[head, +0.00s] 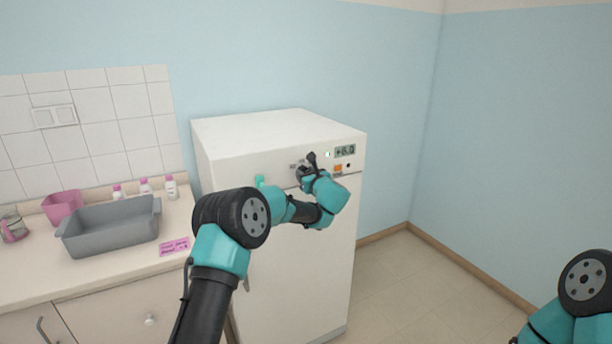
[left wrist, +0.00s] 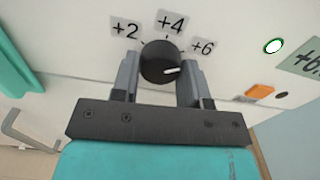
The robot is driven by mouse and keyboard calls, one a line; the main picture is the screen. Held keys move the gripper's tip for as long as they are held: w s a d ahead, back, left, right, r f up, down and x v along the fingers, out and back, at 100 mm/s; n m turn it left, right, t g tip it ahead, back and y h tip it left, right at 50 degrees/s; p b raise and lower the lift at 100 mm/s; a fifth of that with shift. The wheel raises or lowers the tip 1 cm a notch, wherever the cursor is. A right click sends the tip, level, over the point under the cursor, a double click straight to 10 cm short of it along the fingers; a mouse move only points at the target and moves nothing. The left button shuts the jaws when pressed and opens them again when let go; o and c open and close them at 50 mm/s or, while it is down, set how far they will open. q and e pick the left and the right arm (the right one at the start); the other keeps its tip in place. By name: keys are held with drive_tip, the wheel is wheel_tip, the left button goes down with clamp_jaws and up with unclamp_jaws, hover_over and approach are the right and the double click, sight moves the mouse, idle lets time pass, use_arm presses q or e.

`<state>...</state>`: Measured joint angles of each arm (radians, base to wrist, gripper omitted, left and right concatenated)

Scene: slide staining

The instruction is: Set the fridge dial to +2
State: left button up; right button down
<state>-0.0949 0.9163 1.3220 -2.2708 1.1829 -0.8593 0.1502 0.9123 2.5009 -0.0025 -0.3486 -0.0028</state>
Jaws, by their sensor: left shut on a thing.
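The white fridge (head: 290,255) stands against the wall with a control panel along its upper front. In the left wrist view its black dial (left wrist: 160,60) sits below the labels +2 (left wrist: 125,29), +4 (left wrist: 170,23) and +6 (left wrist: 202,47). The dial's white pointer mark points right, slightly below the +6 label. My left gripper (left wrist: 160,78) is shut on the dial, one finger on each side. In the head view the left gripper (head: 305,170) is at the panel and mostly hides the dial. My right gripper is out of view.
A display (head: 345,151) at the panel's right reads about +6.0, blurred. An orange switch (head: 338,169) is below it. A teal handle (left wrist: 15,70) lies left of the dial. A grey tub (head: 110,232) and bottles stand on the counter. The floor at right is clear.

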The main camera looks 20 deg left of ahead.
use_arm(q)
drive_tip(key=n, duration=2.3)
drive_tip(key=shift+r, duration=0.1)
idle(0.4)
drive_tip(key=o, duration=0.9)
drive_tip(key=shift+d, duration=0.15)
drive_tip(key=v, duration=1.7)
drive_tip(key=shift+d, duration=0.1)
